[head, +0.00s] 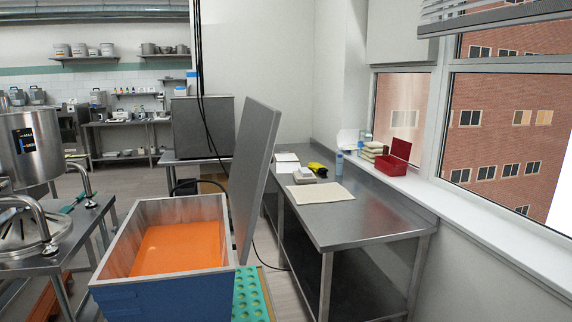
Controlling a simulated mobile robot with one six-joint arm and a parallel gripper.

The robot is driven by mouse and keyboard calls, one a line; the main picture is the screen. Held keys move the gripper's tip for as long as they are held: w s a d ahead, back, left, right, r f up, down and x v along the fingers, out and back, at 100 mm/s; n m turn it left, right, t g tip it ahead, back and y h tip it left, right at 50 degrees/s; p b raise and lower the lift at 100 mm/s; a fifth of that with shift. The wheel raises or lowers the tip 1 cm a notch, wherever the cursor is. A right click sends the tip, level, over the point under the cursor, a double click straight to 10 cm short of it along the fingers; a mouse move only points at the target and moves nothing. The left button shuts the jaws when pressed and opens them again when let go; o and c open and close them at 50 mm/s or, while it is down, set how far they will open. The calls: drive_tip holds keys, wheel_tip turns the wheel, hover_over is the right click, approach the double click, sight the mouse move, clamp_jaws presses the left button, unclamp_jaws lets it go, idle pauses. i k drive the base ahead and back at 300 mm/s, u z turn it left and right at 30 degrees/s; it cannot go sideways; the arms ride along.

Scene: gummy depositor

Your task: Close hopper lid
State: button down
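The hopper (163,298) stands in the lower middle of the head view, a blue box with a metal rim. Orange material (178,247) fills part of its inside. The hopper lid (256,165) is a grey metal panel at the hopper's right side. It stands open, nearly upright and leaning a little to the right, with its lower edge near the rim. The hopper's top is uncovered. My gripper is not in view.
A green tray with round cavities (250,296) lies beside the hopper, below the lid. A steel table (375,215) with a beige mat and small items stands at the right. A metal vessel (32,150) on a stand is at the left. Dark cables (199,60) hang behind the lid.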

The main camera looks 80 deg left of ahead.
sight(252, 159)
drive_tip(key=u, duration=1.4)
drive_tip(key=i, duration=1)
drive_tip(key=u, duration=2.05)
drive_tip(key=k, duration=0.6)
drive_tip(key=u, duration=0.05)
drive_tip(key=i, duration=0.6)
drive_tip(key=u, duration=0.05)
